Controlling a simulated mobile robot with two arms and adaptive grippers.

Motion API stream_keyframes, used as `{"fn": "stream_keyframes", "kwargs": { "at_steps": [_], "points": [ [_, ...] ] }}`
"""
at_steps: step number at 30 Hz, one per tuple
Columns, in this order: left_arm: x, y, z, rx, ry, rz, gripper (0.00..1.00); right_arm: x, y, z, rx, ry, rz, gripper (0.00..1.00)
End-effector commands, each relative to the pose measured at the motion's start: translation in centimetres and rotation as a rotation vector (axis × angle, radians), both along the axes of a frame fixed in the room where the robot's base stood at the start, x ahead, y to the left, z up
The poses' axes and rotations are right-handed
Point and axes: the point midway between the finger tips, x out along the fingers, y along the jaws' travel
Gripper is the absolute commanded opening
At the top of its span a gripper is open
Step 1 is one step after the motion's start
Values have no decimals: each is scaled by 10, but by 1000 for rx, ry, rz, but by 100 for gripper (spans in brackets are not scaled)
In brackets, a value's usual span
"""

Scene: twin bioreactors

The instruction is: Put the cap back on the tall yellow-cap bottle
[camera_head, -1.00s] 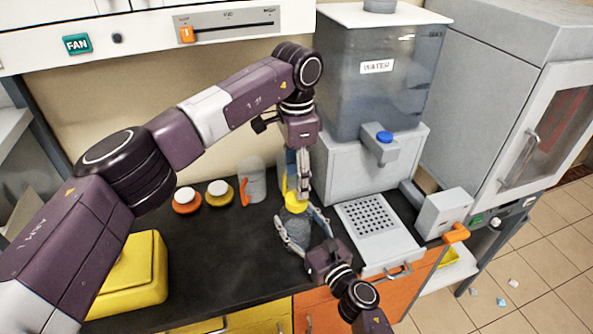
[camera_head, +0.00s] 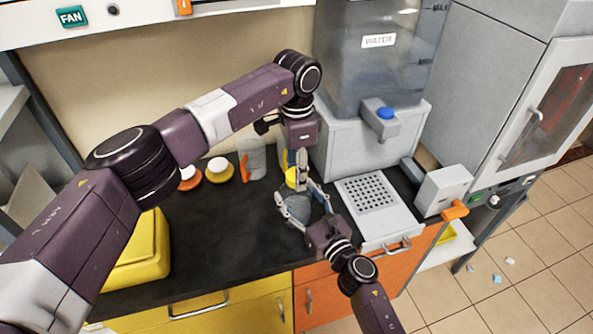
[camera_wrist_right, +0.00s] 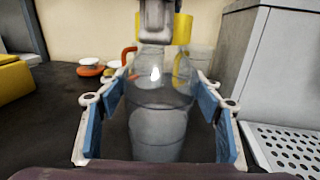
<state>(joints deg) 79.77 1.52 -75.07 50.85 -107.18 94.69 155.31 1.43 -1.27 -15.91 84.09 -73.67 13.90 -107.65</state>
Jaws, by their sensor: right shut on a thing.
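The tall clear bottle (camera_head: 297,208) stands on the dark counter; it fills the middle of the right wrist view (camera_wrist_right: 160,130), upright. My right gripper (camera_head: 300,203) is shut around its body, with blue finger pads on both sides (camera_wrist_right: 160,115). The yellow cap (camera_head: 291,178) is at the bottle's top, also at the top of the right wrist view (camera_wrist_right: 183,28). My left gripper (camera_head: 300,180) points down at the cap from above. One grey finger covers part of the cap and neck, so I cannot tell its grip or whether the cap is seated.
Orange-based (camera_head: 189,180) and yellow-based (camera_head: 220,171) white-topped pieces sit at the back left, near a clear vessel with an orange handle (camera_head: 253,160). A yellow box (camera_head: 140,255) is at left. The water tank (camera_head: 365,60) and perforated tray (camera_head: 372,205) stand close on the right.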

Motion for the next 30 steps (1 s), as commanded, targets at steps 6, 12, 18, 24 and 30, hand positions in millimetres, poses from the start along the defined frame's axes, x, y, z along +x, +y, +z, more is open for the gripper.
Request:
{"fn": "stream_keyframes", "kwargs": {
  "at_steps": [6, 12, 18, 24, 30],
  "points": [
    [0, 0, 0, -1, -1, 0, 7, 0, 0, 0, 0, 1, 0, 0],
    [1, 0, 0, 0, -2, -97, 7, 0, 0, 0, 0, 1, 0, 0],
    [1, 0, 0, 0, -3, -443, 7, 0, 0, 0, 0, 1, 0, 0],
    [1, 1, 0, 1, -2, -817, 7, 0, 0, 0, 0, 1, 0, 0],
    [1, 0, 0, 2, -2, -1191, 7, 0, 0, 0, 0, 1, 0, 0]
  ]
}}
